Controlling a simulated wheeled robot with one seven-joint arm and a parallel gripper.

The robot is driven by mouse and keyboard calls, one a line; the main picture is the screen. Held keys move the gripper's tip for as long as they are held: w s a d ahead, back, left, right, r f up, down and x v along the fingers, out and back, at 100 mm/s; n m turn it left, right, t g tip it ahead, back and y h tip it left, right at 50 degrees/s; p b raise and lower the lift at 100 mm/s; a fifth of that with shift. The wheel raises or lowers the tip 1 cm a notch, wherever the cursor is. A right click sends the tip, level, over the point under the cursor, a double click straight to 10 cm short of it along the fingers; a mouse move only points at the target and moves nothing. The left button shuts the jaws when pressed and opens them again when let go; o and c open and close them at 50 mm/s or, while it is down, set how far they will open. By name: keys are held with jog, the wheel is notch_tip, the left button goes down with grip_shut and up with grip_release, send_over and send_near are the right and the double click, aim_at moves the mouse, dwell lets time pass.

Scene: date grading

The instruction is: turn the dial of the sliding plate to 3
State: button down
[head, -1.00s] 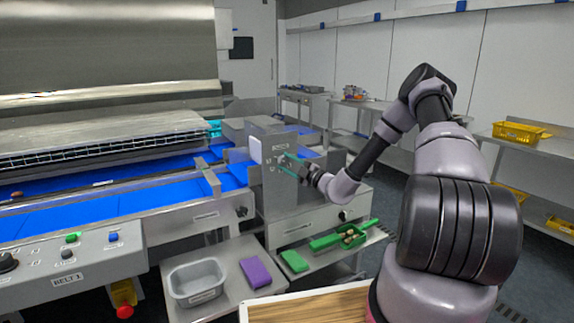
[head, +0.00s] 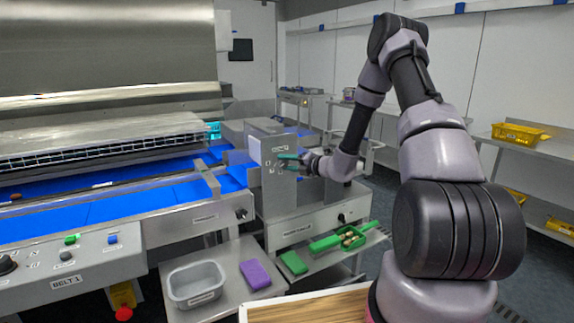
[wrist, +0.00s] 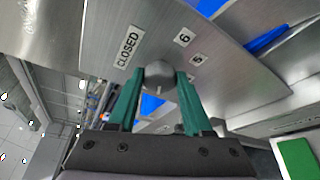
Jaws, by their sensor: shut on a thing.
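The dial (wrist: 159,76) is a round grey knob on the brushed-metal plate (wrist: 225,75). In the wrist view its scale shows the labels CLOSED, 6 and 5; the 3 is not visible. My gripper (head: 283,157) has green fingers, one on each side of the dial, and is shut on it. In the head view the fingers reach the front of the grey metal housing (head: 280,195) from the right and cover the dial. I cannot tell which number the dial points to.
Blue conveyor belts (head: 150,200) run to the left of the housing. Below stand a grey tub (head: 196,303), a purple block (head: 255,274), a green block (head: 294,263) and a green tray (head: 326,243) with small brown items. Yellow crates (head: 517,134) sit on the right shelving.

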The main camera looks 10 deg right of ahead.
jog(key=shift+n+h, duration=0.6)
jog(key=shift+n, duration=0.8)
jog(key=shift+c, duration=1.6)
grip_release()
jog(key=shift+r, duration=0.1)
jog(key=v, duration=1)
jog(key=shift+s+d+r, duration=0.15)
jog(key=shift+s+r, duration=0.1)
jog(key=shift+s, duration=0.05)
